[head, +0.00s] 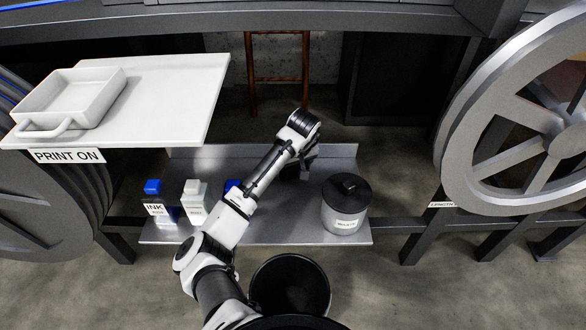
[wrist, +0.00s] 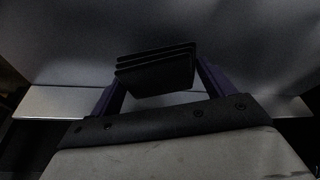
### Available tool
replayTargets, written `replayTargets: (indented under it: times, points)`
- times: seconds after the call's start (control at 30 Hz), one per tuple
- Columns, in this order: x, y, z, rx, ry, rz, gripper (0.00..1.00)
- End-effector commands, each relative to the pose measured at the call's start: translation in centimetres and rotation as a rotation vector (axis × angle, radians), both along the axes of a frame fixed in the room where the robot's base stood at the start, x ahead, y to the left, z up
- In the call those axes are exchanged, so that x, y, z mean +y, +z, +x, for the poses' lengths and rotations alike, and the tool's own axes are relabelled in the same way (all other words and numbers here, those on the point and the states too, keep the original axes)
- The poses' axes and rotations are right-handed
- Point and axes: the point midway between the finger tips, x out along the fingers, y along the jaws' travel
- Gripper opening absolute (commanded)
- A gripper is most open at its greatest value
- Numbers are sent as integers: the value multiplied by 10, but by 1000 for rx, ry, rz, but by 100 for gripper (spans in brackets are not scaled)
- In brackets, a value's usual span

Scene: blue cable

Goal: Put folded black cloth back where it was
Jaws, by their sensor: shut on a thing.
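The folded black cloth (wrist: 155,68) shows in the wrist view as a dark stack of several layers. It sits between the two purple-tinted fingers of my gripper (wrist: 160,82), which is shut on it. In the head view my gripper (head: 305,158) is over the back middle of the grey metal shelf (head: 265,222), mostly hidden behind my wrist. The cloth is hard to make out there against the dark gripper. I cannot tell whether it touches the shelf.
An ink bottle with a blue cap (head: 158,203), a white-labelled bottle (head: 195,201) and a partly hidden blue-capped bottle (head: 233,184) stand left on the shelf. A lidded grey canister (head: 346,205) stands right. A black bin (head: 290,287) is in front. A white board (head: 170,90) holds a white tray (head: 72,97).

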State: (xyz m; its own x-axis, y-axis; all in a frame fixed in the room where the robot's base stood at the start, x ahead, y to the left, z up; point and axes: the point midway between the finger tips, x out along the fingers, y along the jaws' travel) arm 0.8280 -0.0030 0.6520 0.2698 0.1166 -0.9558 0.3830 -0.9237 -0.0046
Motion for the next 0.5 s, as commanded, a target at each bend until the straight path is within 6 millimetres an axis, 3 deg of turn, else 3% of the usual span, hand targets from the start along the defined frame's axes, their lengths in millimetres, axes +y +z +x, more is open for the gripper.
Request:
replayTargets:
  times: [0.1,0.43,0.47,0.5]
  points:
    - [1,-15,0,1,3,1,63]
    - [0,-18,0,1,1,-1,63]
    - [0,-19,0,1,1,-1,82]
    - [0,-18,0,0,0,0,88]
